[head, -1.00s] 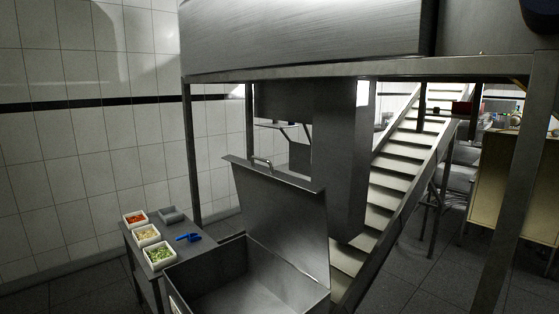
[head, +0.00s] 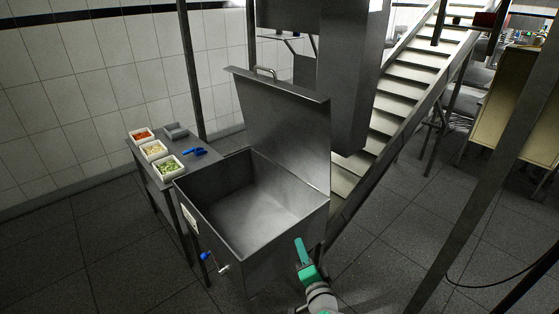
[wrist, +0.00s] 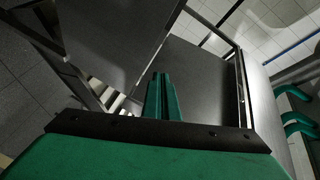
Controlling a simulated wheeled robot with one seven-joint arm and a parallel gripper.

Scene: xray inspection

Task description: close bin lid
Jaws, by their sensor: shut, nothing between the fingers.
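The grey steel bin (head: 205,222) stands open in the middle of the head view, and its inside looks empty. Its lid (head: 285,125) is raised nearly upright along the back right side, with a handle (head: 264,72) on its top edge. My green gripper (head: 299,244) appears in front of the bin's right front corner, apart from the lid. In the wrist view, the gripper fingers (wrist: 161,97) are together and empty. Grey metal panels fill the area beyond them; I cannot tell for sure which is the lid.
A small side table (head: 150,172) left of the bin holds several food trays (head: 168,167), a grey block (head: 174,131) and a blue tool (head: 194,152). A ribbed conveyor (head: 393,100) rises behind the bin. A steel post (head: 480,170) stands at right. Floor is clear front left.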

